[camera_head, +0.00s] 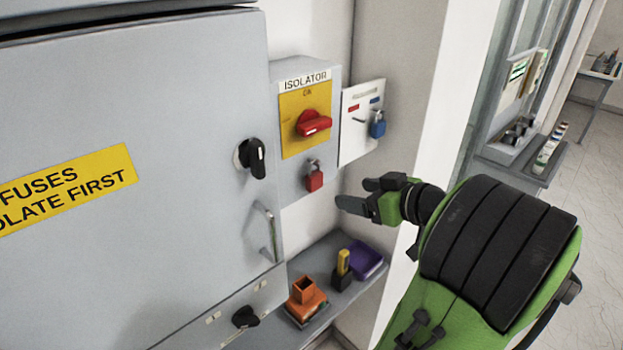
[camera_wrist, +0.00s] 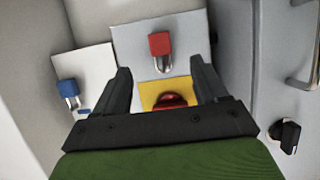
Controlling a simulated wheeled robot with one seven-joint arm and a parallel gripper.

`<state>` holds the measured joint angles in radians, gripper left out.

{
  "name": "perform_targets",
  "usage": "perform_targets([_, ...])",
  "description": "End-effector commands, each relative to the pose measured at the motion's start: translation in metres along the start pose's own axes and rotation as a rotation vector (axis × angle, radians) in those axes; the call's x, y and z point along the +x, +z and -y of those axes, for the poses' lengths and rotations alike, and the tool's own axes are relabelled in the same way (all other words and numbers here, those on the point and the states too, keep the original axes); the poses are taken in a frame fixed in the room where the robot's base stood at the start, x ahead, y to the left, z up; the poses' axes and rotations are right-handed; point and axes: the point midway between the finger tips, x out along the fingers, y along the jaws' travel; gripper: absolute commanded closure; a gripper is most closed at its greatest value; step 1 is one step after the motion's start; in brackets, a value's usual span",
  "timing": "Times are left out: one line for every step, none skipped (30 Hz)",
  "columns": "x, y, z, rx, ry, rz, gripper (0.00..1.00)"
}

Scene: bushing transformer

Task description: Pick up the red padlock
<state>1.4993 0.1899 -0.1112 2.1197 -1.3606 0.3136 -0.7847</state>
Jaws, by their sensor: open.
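The red padlock (camera_head: 314,180) hangs by its shackle on the grey isolator box (camera_head: 284,193), below the red rotary handle (camera_head: 313,123) on its yellow plate. In the wrist view the padlock (camera_wrist: 160,43) appears upside down, beyond the fingertips and roughly midway between them. My gripper (camera_head: 354,194) is open and empty. In the head view it is to the right of the padlock and apart from it. The two dark fingers also show in the wrist view (camera_wrist: 162,80), with the yellow plate between them.
A blue padlock (camera_head: 377,124) hangs on a white panel (camera_head: 358,95) right of the isolator. A grey cabinet (camera_head: 130,220) with a black knob (camera_head: 251,157) stands left. A shelf (camera_head: 340,303) below holds an orange block (camera_head: 304,298), a yellow-black item (camera_head: 342,267) and a purple tray (camera_head: 368,260).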

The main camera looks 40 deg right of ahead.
Motion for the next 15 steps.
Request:
perform_targets([0.013, -0.002, 0.003, -0.001, -0.008, 0.000, 0.28])
perform_targets([0.020, -0.003, 0.002, -0.001, -0.008, -0.001, 0.28])
perform_targets([0.030, -0.003, 0.002, 0.000, -0.007, 0.000, 0.28])
perform_targets([0.037, -0.003, 0.002, 0.000, -0.008, 0.000, 0.28])
perform_targets([0.043, -0.003, 0.002, 0.000, -0.007, 0.000, 0.28])
perform_targets([0.050, -0.003, 0.001, 0.000, -0.005, 0.001, 0.28])
perform_targets([0.054, -0.003, 0.002, 0.000, -0.005, 0.000, 0.28])
perform_targets([0.057, -0.003, 0.001, 0.000, -0.003, 0.001, 0.28])
perform_targets([0.061, -0.003, 0.001, 0.000, -0.002, 0.001, 0.28])
perform_targets([0.064, -0.004, 0.001, 0.000, -0.004, 0.001, 0.28])
perform_targets([0.069, -0.005, 0.001, 0.000, -0.004, 0.001, 0.28])
perform_targets([0.076, -0.006, 0.001, 0.001, -0.006, 0.002, 0.28])
perform_targets([0.082, -0.007, 0.001, 0.001, -0.006, 0.001, 0.28])
perform_targets([0.088, -0.008, 0.001, 0.002, -0.007, 0.002, 0.28])
perform_targets([0.096, -0.008, 0.000, 0.001, -0.006, 0.002, 0.28])
